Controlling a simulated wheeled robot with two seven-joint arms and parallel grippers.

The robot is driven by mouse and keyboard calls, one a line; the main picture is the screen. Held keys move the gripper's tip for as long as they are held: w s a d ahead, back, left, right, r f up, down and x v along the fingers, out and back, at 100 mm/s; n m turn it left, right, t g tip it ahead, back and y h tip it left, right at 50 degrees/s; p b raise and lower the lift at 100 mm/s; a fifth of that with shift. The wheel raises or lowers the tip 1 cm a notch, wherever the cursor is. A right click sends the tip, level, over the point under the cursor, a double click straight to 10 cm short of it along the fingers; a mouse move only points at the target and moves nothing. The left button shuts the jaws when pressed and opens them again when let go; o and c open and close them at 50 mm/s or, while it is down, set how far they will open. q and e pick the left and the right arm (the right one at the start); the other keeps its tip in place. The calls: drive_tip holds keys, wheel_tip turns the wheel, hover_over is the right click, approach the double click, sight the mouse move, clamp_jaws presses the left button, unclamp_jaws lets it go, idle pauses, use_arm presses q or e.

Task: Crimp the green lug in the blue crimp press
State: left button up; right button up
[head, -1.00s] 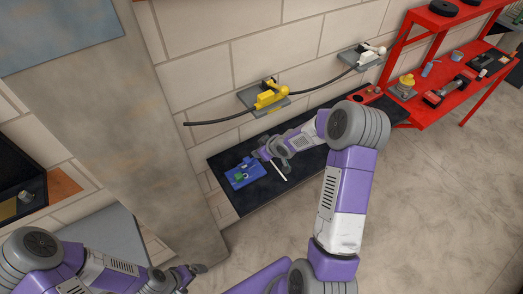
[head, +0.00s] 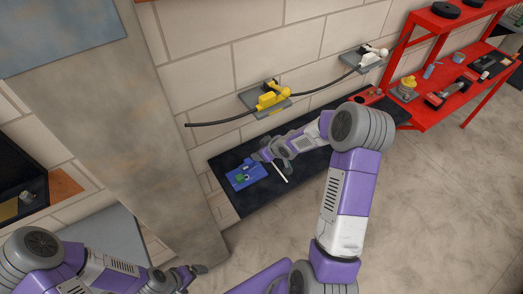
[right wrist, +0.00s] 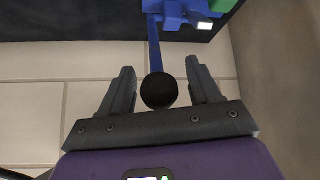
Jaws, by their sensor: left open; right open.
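The blue crimp press (head: 243,176) sits on the left end of the black bench. A small green part (head: 241,178), which looks like the green lug, shows at the press; its exact seating is too small to tell. In the right wrist view, the blue press (right wrist: 178,12) is at the top, with green (right wrist: 220,4) beside it. Its blue lever (right wrist: 154,45) ends in a black ball knob (right wrist: 159,91). My right gripper (right wrist: 160,85) is open, with the knob between its fingers and gaps on both sides. My left gripper (head: 192,272) is open, low and away from the bench.
A white rod (head: 279,171) lies on the black bench (head: 238,203) near my right arm. Yellow (head: 271,96) and white (head: 371,54) clamp devices with a black cable are on the wall. A red shelf (head: 426,112) with tools stands at right. A pillar stands left of the bench.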

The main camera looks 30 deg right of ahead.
drive_tip(key=a+p+v, duration=0.1)
drive_tip(key=p+v, duration=0.1)
drive_tip(key=v, duration=0.4)
drive_tip(key=shift+s+d+r, duration=0.25)
drive_tip(key=shift+d+r, duration=0.1)
drive_tip(key=shift+d, duration=0.2)
